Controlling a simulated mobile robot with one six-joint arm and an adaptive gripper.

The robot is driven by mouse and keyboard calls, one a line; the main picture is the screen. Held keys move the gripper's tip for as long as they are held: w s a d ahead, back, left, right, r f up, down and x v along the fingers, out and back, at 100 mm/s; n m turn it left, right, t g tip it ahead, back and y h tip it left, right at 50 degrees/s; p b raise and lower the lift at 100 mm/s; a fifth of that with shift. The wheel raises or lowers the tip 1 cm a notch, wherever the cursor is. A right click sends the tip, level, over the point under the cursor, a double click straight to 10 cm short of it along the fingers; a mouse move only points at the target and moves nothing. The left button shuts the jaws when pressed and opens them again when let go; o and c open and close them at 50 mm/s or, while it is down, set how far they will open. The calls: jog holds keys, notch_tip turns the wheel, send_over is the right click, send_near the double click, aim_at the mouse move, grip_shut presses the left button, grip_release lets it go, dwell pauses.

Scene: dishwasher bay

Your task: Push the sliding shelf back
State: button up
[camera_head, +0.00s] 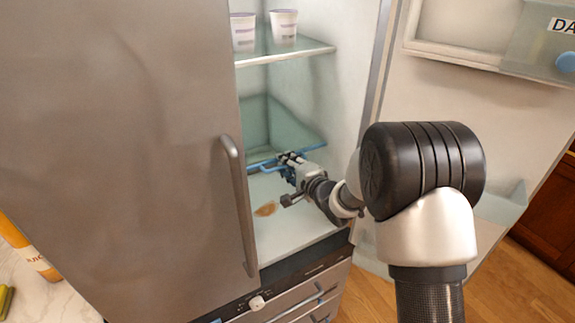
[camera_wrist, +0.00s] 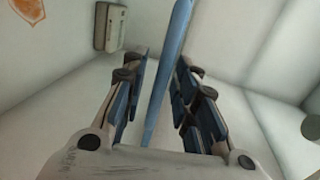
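The sliding shelf (camera_head: 283,137) is a greenish glass panel inside the open fridge, below the upper shelf, with a blue bar (camera_head: 268,167) along its front. My gripper (camera_head: 288,172) is inside the fridge at this bar, and in the head view it partly covers it. In the wrist view, the blue bar (camera_wrist: 167,65) runs lengthwise between the two parted fingers of my gripper (camera_wrist: 160,92). Gaps show on both sides of the bar, so the gripper is open. Whether any part of it touches the bar is hard to tell.
Two white cups (camera_head: 243,31) stand on the upper glass shelf (camera_head: 290,54). A closed steel door (camera_head: 120,130) with a handle (camera_head: 238,205) borders the left. The open door (camera_head: 480,110) is at the right. An orange-brown patch (camera_head: 266,209) lies on the fridge floor.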

jog(key=c, duration=0.5)
jog(key=shift+s+f, duration=0.1)
jog(key=shift+f, duration=0.05)
grip_shut()
